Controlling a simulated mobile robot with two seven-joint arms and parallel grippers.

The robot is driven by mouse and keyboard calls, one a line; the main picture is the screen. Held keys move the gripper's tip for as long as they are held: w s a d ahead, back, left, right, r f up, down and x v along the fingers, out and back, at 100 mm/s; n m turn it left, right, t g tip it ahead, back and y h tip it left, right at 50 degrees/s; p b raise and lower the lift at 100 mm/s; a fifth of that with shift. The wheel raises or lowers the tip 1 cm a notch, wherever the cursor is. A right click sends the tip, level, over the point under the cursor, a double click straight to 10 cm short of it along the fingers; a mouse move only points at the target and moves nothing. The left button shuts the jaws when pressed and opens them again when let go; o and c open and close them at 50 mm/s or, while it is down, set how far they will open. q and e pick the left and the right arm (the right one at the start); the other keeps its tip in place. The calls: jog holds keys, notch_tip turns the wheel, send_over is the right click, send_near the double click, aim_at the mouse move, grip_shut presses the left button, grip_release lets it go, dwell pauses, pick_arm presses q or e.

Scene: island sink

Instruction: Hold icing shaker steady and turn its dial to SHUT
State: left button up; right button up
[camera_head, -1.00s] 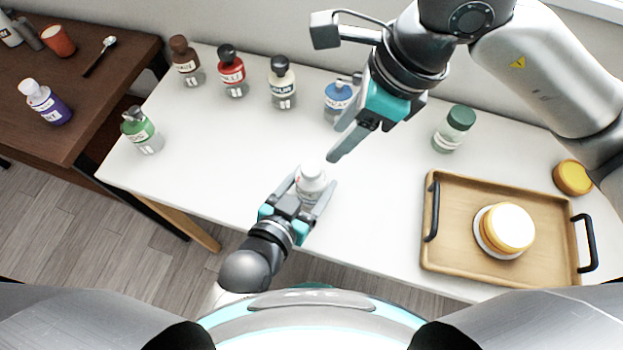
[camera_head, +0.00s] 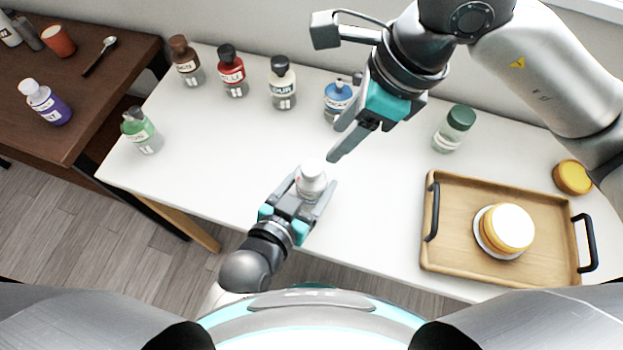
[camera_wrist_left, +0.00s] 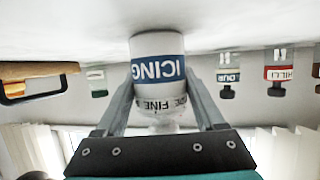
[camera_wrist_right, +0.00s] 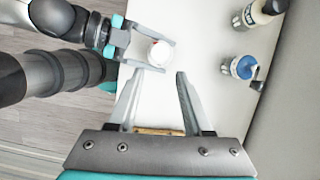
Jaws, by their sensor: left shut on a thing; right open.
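The icing shaker (camera_head: 311,181) is white and stands upright near the front edge of the white table. My left gripper (camera_head: 315,187) is shut on it from the front. In the left wrist view the shaker (camera_wrist_left: 157,68) appears upside down, with a blue ICING band and a collar reading FINE between the fingers. The SHUT mark cannot be seen. My right gripper (camera_head: 338,143) is open and empty, behind and above the shaker, apart from it. In the right wrist view the shaker's round top (camera_wrist_right: 159,53) lies beyond the open fingers.
A blue-labelled bottle (camera_head: 338,97) stands close behind my right gripper. Several other bottles line the back of the table. A wooden tray (camera_head: 450,262) with a yellow-and-white round item stands to the right.

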aim_at(311, 167)
jog(key=shift+o, duration=0.4)
jog(key=o, duration=0.3)
jog(key=shift+a+r, duration=0.15)
jog(key=shift+a, duration=0.15)
jog(key=a, duration=0.1)
jog(key=a+r+n+h, duration=0.1)
jog(key=n+h, duration=0.1)
jog(key=shift+w+a+r+g, duration=0.2)
jog(key=shift+a+r+g, duration=0.1)
jog(key=shift+a+g, duration=0.1)
jog(key=f, duration=0.3)
jog(key=f+h, duration=0.1)
jog(key=f, duration=0.3)
jog(key=f+n+h, duration=0.1)
jog(key=f, duration=0.3)
jog(key=shift+w+a, duration=0.15)
jog(key=shift+a, duration=0.25)
jog(key=shift+r, duration=0.1)
grip_shut()
